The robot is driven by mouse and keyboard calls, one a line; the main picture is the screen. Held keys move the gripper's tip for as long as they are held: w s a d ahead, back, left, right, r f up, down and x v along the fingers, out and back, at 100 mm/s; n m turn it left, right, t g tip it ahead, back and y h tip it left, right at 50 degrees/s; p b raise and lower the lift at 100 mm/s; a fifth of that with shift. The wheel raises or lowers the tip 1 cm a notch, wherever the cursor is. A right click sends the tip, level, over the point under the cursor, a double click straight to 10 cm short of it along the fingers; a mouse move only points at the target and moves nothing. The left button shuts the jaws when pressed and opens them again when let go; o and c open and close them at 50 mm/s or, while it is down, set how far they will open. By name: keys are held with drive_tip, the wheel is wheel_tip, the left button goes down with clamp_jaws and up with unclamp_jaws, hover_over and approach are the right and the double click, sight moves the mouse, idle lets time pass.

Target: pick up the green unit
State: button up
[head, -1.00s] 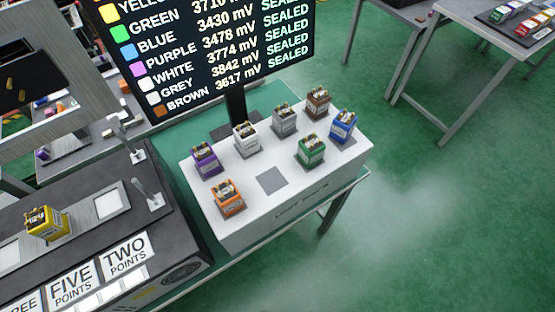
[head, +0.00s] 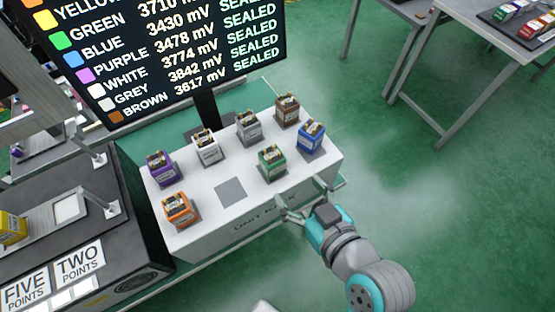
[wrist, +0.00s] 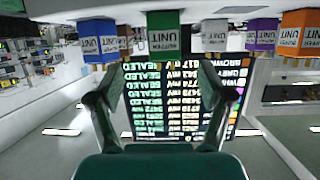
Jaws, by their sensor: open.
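The green unit (head: 272,162) stands upright on the white unit rack, in the row nearest me, between the orange and blue units. In the wrist view, which is upside down, the green unit (wrist: 164,35) shows at the top centre, beyond my fingers. My gripper (head: 309,200) is open and empty, in front of the rack's front edge and apart from the green unit. In the wrist view my gripper's two fingers (wrist: 157,92) are spread wide with nothing between them.
The rack (head: 231,192) also bears orange (head: 178,210), purple (head: 160,166), white (head: 206,147), grey (head: 248,127), brown (head: 287,109) and blue (head: 311,136) units. An empty grey square lies left of the green unit. A screen (head: 180,50) stands behind.

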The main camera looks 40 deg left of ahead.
sight(277, 167)
drive_tip(key=shift+n+g, duration=0.4)
drive_tip(key=x, duration=0.4)
drive_tip(key=r+x, duration=0.1)
drive_tip(key=x, duration=0.1)
drive_tip(key=shift+s+a+r, duration=0.1)
drive_tip(key=shift+s+a, duration=0.2)
drive_tip(key=shift+a, duration=0.05)
drive_tip(key=shift+w+x, duration=0.2)
drive_tip(key=shift+x, duration=1.15)
drive_tip(key=shift+w+x, duration=0.15)
drive_tip(key=shift+x, duration=1.15)
drive_tip(key=shift+d, duration=0.1)
drive_tip(key=c, duration=1.3)
